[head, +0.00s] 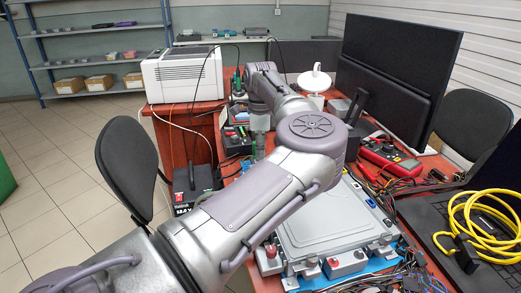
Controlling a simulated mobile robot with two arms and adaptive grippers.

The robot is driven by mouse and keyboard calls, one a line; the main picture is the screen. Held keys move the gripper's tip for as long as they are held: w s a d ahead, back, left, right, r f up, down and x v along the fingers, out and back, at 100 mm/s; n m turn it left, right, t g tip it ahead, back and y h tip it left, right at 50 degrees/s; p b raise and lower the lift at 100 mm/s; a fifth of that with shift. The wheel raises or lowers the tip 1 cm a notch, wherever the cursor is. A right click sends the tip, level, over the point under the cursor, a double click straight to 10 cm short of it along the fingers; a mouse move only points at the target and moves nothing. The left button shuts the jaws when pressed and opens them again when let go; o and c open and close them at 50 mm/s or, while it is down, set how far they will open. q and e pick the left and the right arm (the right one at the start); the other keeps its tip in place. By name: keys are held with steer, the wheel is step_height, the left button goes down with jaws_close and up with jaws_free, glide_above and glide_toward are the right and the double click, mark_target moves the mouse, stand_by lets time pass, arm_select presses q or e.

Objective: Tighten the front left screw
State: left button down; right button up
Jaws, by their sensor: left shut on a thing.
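A flat grey metal housing (325,222) lies on the red table in front of me, with clamps and red knobs along its front edge. My left arm crosses the picture from the lower left and covers the housing's left part. The front left screw cannot be made out. My left gripper (259,137) is small, beyond the elbow and near the tools on the table's far left. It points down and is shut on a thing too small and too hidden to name. My right gripper is out of view.
A black monitor (400,75) stands behind the housing. A red multimeter (388,158) and loose cables lie to its right, with a yellow cable coil (487,225) on a laptop. A white printer (183,75) and a black power supply (193,187) are at the left.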

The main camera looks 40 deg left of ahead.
arm_select(q)
steer(key=m, duration=0.2)
steer(key=shift+m+p, duration=0.4)
steer(key=m, duration=0.4)
steer(key=shift+m+p, duration=0.3)
steer(key=shift+m, duration=0.9)
steer(key=m, duration=0.4)
steer(key=shift+s+m, duration=0.1)
steer(key=shift+m, duration=1.9)
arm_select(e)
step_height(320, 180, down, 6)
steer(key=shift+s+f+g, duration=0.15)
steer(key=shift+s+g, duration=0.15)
arm_select(q)
steer(key=c, duration=1)
jaws_free()
steer(key=shift+c, duration=0.2)
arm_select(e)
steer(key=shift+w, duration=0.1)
